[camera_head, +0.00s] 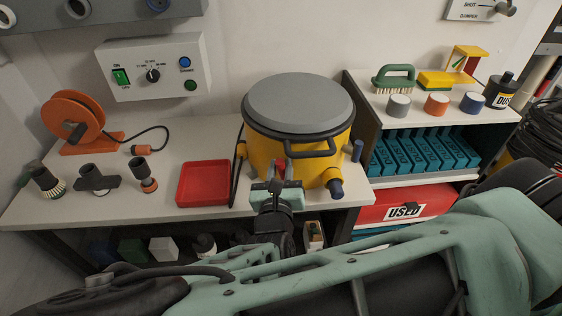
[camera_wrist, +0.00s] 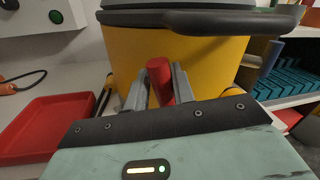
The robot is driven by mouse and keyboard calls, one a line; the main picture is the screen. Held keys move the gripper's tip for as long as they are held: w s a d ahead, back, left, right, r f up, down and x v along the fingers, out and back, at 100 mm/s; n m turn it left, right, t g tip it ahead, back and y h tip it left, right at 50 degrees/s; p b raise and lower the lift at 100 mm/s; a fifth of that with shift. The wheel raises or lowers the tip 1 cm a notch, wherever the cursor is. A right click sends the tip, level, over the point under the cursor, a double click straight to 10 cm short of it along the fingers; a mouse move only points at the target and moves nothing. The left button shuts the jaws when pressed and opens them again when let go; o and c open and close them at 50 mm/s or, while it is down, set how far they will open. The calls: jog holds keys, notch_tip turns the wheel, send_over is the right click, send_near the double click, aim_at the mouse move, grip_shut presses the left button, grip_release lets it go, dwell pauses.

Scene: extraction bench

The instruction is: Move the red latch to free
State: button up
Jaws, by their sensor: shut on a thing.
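The red latch (camera_wrist: 160,80) is a short red cylinder at the front of the yellow drum (camera_head: 257,165), below the drum's black handle (camera_head: 305,148). My gripper (camera_wrist: 157,92) is at the drum's front with one finger on each side of the latch, shut on it. The latch looks slightly tilted in the wrist view. In the head view only a little of the red latch (camera_head: 280,166) shows above my gripper. Its lower end is hidden behind the gripper body. The drum's grey lid (camera_head: 298,100) is on.
A red tray (camera_head: 203,184) lies left of the drum, with several dark nozzles and an orange reel (camera_head: 72,118) further left. Shelves with blue cartridges (camera_head: 425,152) stand at the right.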

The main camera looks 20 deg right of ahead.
jog(key=n+p, duration=0.1)
jog(key=n, duration=0.1)
jog(key=n+t+p, duration=0.1)
jog(key=shift+s+d+r+n+p, duration=0.1)
jog(key=shift+d+n+p, duration=0.05)
jog(key=shift+n+p, duration=0.25)
jog(key=n+p, duration=0.1)
jog(key=n, duration=0.3)
jog(key=shift+f+t+p, duration=0.2)
jog(key=shift+t+p, duration=0.15)
jog(key=shift+t, duration=0.05)
jog(key=n, duration=0.3)
jog(key=n+y+p, duration=0.1)
jog(key=shift+a+f+t, duration=0.15)
jog(key=shift+a+t, duration=0.1)
jog(key=shift+t, duration=0.15)
jog(key=shift+w+a+f+n+t+y+p, duration=0.15)
jog(key=shift+n+y, duration=0.25)
jog(key=shift+n, duration=1)
jog(key=shift+w+d+n+t+y+p, duration=0.1)
jog(key=shift+n+t+y+p, duration=0.25)
jog(key=shift+n, duration=1.05)
jog(key=shift+a, duration=0.1)
jog(key=o, duration=0.7)
jog(key=shift+o, duration=0.6)
